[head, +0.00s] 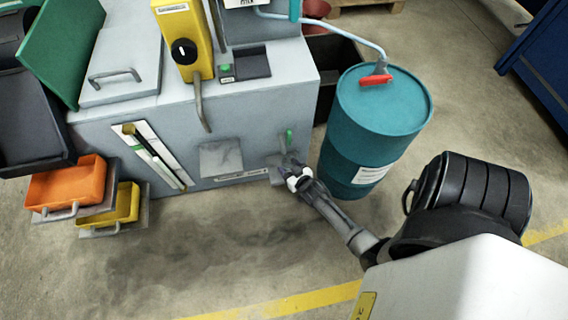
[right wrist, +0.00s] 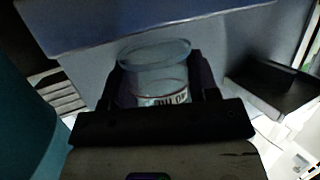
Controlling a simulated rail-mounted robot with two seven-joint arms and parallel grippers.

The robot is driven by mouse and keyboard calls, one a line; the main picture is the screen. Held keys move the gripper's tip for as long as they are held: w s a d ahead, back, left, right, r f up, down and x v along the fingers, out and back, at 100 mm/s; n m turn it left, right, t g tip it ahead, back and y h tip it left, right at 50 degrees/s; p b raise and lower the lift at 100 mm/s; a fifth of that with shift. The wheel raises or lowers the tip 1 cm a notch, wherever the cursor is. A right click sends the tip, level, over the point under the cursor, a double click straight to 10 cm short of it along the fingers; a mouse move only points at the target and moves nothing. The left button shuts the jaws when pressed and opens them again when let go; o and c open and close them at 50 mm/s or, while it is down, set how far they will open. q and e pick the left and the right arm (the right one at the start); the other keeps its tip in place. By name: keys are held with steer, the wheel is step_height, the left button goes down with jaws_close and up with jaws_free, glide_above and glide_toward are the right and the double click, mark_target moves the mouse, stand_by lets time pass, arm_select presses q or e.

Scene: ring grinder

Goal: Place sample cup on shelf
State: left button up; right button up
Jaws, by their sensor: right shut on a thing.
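The sample cup (right wrist: 160,82) shows in the right wrist view as a clear, pale cup with a round rim and a printed band. My right gripper (right wrist: 160,92) is shut on it, with one dark finger on each side. In the head view my right gripper (head: 284,168) is low at the front right corner of the grey machine, left of the teal drum. The cup cannot be made out clearly there. I cannot tell which surface is the shelf. My left gripper is not in view.
The grey machine (head: 255,120) fills the upper left, with a green lever (head: 289,137) near my gripper. The teal drum (head: 375,110) stands close on the right. Orange (head: 65,185) and yellow (head: 122,206) trays jut out at left. The front floor is clear.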

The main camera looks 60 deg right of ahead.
mark_target(285, 165)
steer(key=b+x, duration=0.2)
steer(key=x, duration=0.1)
steer(key=shift+w+d, duration=0.15)
steer(key=shift+w, duration=0.1)
steer(key=shift+w+d+f+b, duration=0.1)
steer(key=shift+f+b, duration=0.2)
steer(key=shift+b, duration=0.3)
steer(key=shift+s+a, duration=0.2)
steer(key=shift+s, duration=0.05)
steer(key=shift+f, duration=0.1)
steer(key=o, duration=0.9)
steer(key=shift+w+d, duration=0.1)
